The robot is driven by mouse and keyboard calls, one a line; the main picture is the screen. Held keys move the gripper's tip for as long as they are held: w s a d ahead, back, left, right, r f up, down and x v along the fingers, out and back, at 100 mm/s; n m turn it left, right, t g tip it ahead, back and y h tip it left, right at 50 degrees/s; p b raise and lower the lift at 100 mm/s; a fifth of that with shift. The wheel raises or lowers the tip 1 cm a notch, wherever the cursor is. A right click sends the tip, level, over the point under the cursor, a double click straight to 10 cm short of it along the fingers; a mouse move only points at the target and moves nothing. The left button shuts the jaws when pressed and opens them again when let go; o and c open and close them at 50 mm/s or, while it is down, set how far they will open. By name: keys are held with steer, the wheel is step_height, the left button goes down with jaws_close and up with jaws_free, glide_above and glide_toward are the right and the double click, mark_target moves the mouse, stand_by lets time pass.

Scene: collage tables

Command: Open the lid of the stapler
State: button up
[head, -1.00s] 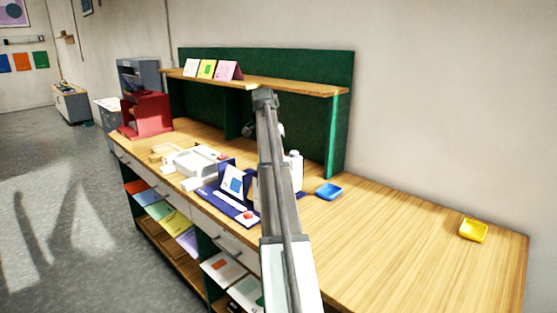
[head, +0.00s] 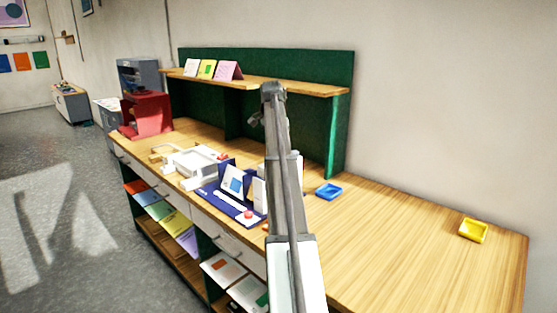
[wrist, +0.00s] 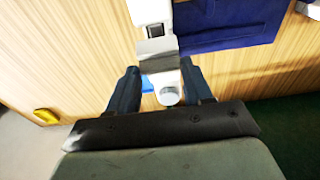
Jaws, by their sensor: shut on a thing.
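In the wrist view, the stapler (wrist: 152,12) shows as a long white and grey thing running down from the top edge, with a round pale knob at its near end. My gripper (wrist: 160,66) has its two dark fingers on either side of the grey part and is shut on it. Whether the lid is raised cannot be told from this angle. In the head view, my arm stands in front of this part of the desk and hides the gripper and the stapler.
A dark blue desk organizer (head: 228,199) stands left of my arm. A green-backed shelf (head: 335,140) stands behind. The right side of the desk is mostly clear.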

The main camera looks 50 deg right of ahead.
steer(key=shift+d, duration=0.15)
steer(key=shift+d+r+y, duration=0.35)
steer(key=shift+d+y, duration=0.05)
steer(key=shift+d, duration=0.2)
stand_by(0.4)
steer(key=shift+d+r+y, duration=0.3)
steer(key=shift+d+y, duration=0.1)
steer(key=shift+d, duration=0.25)
steer(key=shift+d+r, duration=0.1)
steer(key=shift+d, duration=0.45)
